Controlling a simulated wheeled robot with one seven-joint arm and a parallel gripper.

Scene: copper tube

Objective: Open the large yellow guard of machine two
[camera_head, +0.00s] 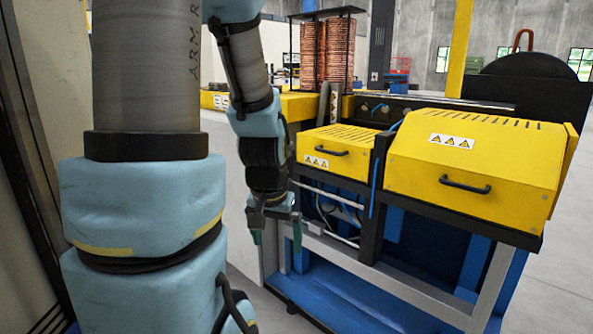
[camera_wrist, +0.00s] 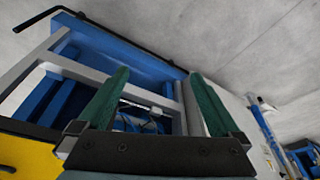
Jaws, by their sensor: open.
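The large yellow guard (camera_head: 490,155) is on the right of the machine in the head view. It is shut, with vent slots on top, warning labels and a black handle (camera_head: 465,185) on its sloped front. My gripper (camera_head: 276,238) hangs left of it, beside the machine's front frame and below the smaller guard. Its green fingers are apart and empty, and they also show in the wrist view (camera_wrist: 160,76). A yellow panel (camera_wrist: 28,157) fills the lower left corner of the wrist view; I cannot tell which guard it belongs to.
A smaller yellow guard (camera_head: 335,142) with its own black handle (camera_head: 318,150) is shut left of the large one. A black post (camera_head: 374,200) stands between them. The grey and blue frame (camera_head: 375,290) lies below. Copper coils (camera_head: 327,50) stand behind. Open floor (camera_head: 570,250) is at the right.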

